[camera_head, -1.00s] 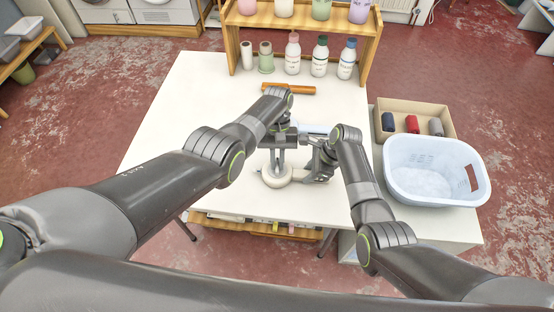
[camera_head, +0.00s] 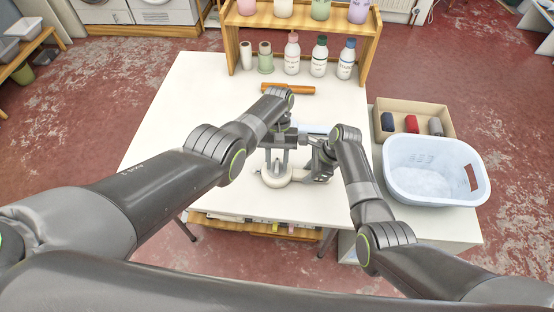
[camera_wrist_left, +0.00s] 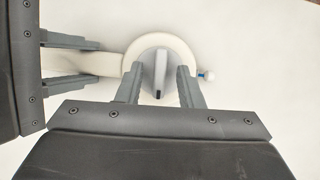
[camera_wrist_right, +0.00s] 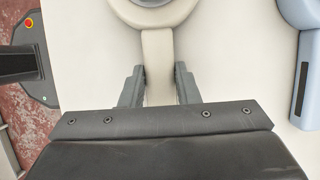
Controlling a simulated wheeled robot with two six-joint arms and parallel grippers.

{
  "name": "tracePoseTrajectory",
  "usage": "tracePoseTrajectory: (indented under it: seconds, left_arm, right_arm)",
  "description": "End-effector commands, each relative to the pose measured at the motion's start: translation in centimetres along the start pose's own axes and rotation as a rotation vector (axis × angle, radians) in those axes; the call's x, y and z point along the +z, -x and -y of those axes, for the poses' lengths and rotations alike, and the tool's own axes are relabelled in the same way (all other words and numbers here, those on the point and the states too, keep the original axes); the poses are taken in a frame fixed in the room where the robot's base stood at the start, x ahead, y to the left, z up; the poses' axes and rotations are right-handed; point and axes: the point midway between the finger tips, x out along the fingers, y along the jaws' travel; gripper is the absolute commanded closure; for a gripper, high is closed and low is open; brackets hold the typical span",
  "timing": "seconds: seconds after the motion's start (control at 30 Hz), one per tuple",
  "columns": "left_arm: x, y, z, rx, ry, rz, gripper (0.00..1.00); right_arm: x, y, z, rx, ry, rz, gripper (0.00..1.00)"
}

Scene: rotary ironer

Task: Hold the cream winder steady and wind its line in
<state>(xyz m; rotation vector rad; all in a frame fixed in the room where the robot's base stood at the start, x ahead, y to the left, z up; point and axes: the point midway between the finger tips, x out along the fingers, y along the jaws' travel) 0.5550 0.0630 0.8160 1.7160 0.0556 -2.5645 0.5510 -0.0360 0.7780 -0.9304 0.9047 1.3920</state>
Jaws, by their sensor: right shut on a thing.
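The cream winder lies on the white table, its round body (camera_head: 274,180) at the left and its handle (camera_wrist_right: 158,75) to the right. My right gripper (camera_wrist_right: 159,85) is shut on the handle, one finger on each side. My left gripper (camera_wrist_left: 160,88) is above the round body, pointing down. Its fingers are open either side of a thin grey upright piece (camera_wrist_left: 161,70) inside the ring, with gaps showing. A small white knob with a blue band (camera_wrist_left: 205,76) sticks out at the ring's side. No line can be made out.
A pale blue object (camera_wrist_right: 304,65) lies beside the winder, partly hidden by my arms in the head view. A pale blue basin (camera_head: 432,170) and a cardboard box (camera_head: 450,122) are at right. The table's left is clear.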

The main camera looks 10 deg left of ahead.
Motion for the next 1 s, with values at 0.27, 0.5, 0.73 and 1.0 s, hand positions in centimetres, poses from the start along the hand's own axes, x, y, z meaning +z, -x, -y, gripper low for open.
tracePoseTrajectory:
  seconds: [0.27,0.5,0.73,1.0]
  left_arm:
    - [-0.1,1.6,0.0,0.001,0.000,-0.002,0.66]
    - [-0.1,6.8,0.0,0.001,0.000,-0.004,0.66]
    - [-0.1,10.7,0.0,0.000,0.000,-0.001,0.66]
    - [0.0,12.0,0.0,0.000,0.001,0.000,0.66]
  right_arm:
    - [0.0,0.0,0.0,0.000,0.000,0.000,0.99]
    - [0.0,0.0,0.0,0.000,0.000,0.000,0.99]
    - [0.0,0.0,0.0,0.000,0.000,0.000,0.99]
    - [0.0,0.0,0.0,0.000,0.000,-0.001,0.99]
